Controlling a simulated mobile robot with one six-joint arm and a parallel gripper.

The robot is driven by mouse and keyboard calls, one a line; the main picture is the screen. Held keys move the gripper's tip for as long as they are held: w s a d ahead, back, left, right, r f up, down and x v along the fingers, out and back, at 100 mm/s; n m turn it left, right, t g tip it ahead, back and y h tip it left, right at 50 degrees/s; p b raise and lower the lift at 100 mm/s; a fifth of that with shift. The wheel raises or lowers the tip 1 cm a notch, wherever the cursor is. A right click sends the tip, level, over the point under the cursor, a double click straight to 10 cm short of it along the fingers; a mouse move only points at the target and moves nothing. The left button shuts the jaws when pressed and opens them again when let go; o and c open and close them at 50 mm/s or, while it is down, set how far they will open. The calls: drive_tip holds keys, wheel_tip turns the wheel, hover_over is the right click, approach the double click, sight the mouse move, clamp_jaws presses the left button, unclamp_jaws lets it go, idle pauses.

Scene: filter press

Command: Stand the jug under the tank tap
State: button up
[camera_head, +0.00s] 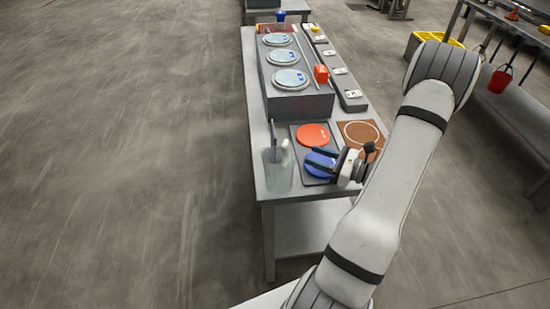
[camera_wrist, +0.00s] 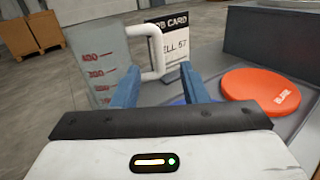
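The jug (camera_head: 277,172) is clear, with a white handle and red level marks. It stands upright on the near left corner of the bench. In the wrist view the jug (camera_wrist: 98,62) is ahead on the left, its handle (camera_wrist: 158,52) beyond and between my blue fingertips. My gripper (camera_head: 310,161) reaches left across the bench towards the jug. In the wrist view my gripper (camera_wrist: 160,70) is open, its fingers apart around the line of the handle. I cannot tell whether they touch it. I cannot make out the tank tap for sure.
An orange disc (camera_head: 313,135) and a blue disc (camera_head: 320,164) lie on a grey tray beside the jug. A job card (camera_wrist: 168,40) stands behind the handle.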

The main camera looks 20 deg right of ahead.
sight(282, 164)
drive_tip(key=x, duration=0.7)
drive_tip(key=shift+w+a+r+p, duration=0.15)
drive_tip(key=shift+a+r+p, duration=0.15)
drive_tip(key=shift+p, duration=0.1)
drive_tip(key=shift+c, duration=0.6)
clamp_jaws()
